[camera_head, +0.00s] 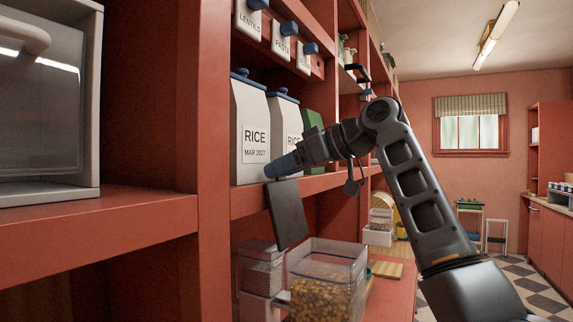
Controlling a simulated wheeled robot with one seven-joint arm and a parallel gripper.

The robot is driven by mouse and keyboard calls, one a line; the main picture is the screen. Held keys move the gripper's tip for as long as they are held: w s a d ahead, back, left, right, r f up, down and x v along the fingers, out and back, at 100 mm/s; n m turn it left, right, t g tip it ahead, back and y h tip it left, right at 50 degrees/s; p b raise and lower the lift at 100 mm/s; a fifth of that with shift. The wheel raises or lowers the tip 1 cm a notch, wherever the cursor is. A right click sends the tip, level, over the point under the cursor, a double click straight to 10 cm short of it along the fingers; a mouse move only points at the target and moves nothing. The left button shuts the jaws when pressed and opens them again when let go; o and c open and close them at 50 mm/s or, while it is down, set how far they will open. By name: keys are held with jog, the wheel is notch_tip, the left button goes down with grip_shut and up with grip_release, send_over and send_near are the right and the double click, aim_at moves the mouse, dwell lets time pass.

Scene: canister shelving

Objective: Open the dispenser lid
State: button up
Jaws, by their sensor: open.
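A clear dispenser bin (351,259) with tan grain inside stands low, at the lower middle. A dark grey flat panel, which looks like its lid (287,213), stands steeply raised at the bin's left side and leans left. The bin's top looks uncovered. My gripper (281,166) reaches in from the right, with its blue-grey tip just above the top edge of the panel. I cannot tell whether the two touch. The gap between the fingers is hard to see from this side, and nothing shows held.
White canisters labelled RICE (254,125) with blue lids and a green box (313,122) stand on the shelf (330,183) close behind my gripper. A second clear bin (261,266) is left of the dispenser. A red upright (214,130) stands further left.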

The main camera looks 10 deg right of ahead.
jog(key=shift+c, duration=0.3)
grip_shut()
dwell(0.4)
